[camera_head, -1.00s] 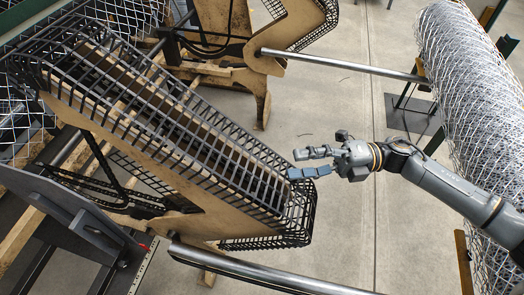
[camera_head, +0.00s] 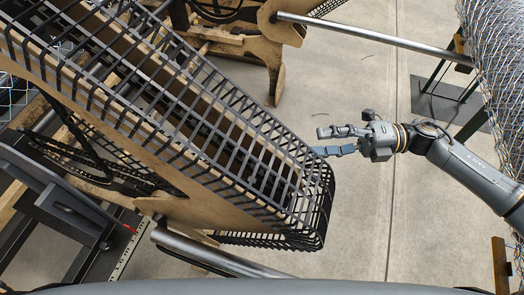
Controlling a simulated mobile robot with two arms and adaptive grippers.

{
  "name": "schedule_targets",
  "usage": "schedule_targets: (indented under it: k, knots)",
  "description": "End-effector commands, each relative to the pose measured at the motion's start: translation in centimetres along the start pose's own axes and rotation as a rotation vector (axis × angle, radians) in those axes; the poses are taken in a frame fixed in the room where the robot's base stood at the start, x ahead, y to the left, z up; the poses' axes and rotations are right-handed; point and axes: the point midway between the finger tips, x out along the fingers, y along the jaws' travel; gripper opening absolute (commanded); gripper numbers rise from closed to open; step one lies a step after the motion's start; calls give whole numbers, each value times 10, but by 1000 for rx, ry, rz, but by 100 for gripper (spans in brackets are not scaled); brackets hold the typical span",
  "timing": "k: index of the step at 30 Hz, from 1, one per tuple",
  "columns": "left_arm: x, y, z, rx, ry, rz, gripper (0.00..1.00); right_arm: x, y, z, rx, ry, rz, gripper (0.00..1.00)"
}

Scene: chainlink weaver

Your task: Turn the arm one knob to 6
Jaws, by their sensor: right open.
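My right gripper (camera_head: 325,142) reaches in from the right, its fingers apart and empty. It is beside the lower right end of the black wire cage guard (camera_head: 240,135) on the tan machine frame (camera_head: 195,212); I cannot tell whether a fingertip touches the cage. No knob that I can make out shows in the head view. A grey lever or plate with a red tip (camera_head: 129,229) and a marked scale strip (camera_head: 122,258) shows at the lower left. My left gripper is not in view.
A steel bar (camera_head: 375,36) crosses at the top and another bar (camera_head: 205,252) runs along the bottom. A large roll of wire mesh (camera_head: 500,60) stands at the right. A black stand (camera_head: 450,100) is near it. Bare concrete floor (camera_head: 365,220) lies between.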

Motion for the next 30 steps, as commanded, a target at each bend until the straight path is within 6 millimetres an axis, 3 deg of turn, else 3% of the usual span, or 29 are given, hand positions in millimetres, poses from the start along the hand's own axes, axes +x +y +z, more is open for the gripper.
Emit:
schedule_targets:
  k: [2,8,21,30]
  knots:
    - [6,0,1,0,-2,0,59,2,-6,0,-1,1,0,59]
    - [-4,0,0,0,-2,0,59,26,-1,0,-1,2,3,59]
    - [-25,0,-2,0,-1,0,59,115,-1,0,-2,3,3,59]
    - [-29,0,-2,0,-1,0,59,138,-4,0,0,-1,0,59]
